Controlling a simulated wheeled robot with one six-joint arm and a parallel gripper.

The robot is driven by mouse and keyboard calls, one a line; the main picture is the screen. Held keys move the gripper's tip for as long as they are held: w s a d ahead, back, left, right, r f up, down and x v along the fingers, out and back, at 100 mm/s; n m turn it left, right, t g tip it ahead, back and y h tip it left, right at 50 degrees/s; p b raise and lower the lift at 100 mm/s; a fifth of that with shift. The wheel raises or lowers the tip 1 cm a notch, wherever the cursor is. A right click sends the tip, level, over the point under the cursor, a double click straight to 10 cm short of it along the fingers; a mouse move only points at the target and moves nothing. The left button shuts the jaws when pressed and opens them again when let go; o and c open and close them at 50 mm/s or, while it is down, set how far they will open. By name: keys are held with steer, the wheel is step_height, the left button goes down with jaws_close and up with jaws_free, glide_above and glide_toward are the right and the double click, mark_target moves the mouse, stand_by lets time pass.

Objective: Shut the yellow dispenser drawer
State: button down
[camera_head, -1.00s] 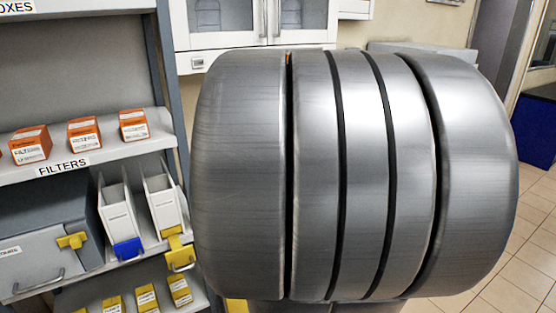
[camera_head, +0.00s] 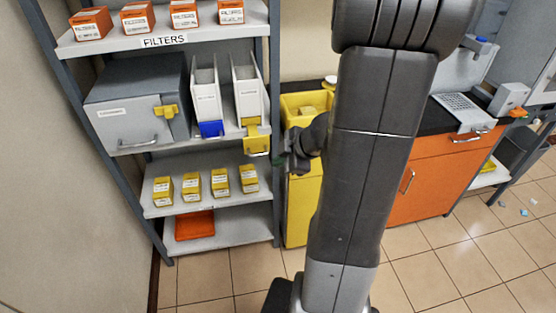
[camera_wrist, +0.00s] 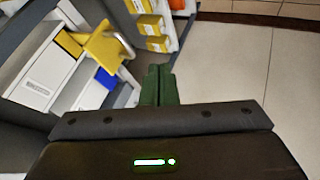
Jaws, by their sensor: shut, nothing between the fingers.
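The yellow dispenser drawer (camera_head: 257,145) sticks out from the foot of the right-hand white dispenser (camera_head: 247,88), on the rack's middle shelf. In the wrist view the drawer (camera_wrist: 104,45) juts out at upper left, showing a looped handle. My gripper (camera_head: 284,161) is just right of the drawer and slightly below it in the head view, partly dark and hard to make out. In the wrist view its green fingers (camera_wrist: 159,84) are together and empty, with a visible gap to the drawer. I see no contact.
A second white dispenser with a blue drawer (camera_head: 211,129) stands to the left, beside a grey box (camera_head: 135,108). Yellow filter boxes (camera_head: 192,184) sit on the shelf below. A yellow cabinet (camera_head: 303,205) stands right of the rack. The tiled floor (camera_head: 225,285) in front is clear.

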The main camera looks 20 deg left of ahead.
mark_target(263, 154)
steer(key=w+a+f+b, duration=0.2)
steer(key=w+a+f, duration=0.3)
steer(key=a, duration=0.1)
steer(key=shift+a+f, duration=0.15)
steer(key=shift+a, duration=0.25)
steer(key=shift+w+a+r+p, duration=0.2)
steer(key=shift+w+a+p, duration=0.05)
steer(key=shift+w+p, duration=0.15)
steer(key=w+a+p, duration=0.1)
steer(key=w+p, duration=0.1)
steer(key=w, duration=0.1)
steer(key=w+a+p, duration=0.2)
steer(key=w, duration=0.1)
steer(key=w+a+p, duration=0.2)
steer(key=w+p, duration=0.1)
steer(key=shift+a+f, duration=0.1)
steer(key=shift+a, duration=0.15)
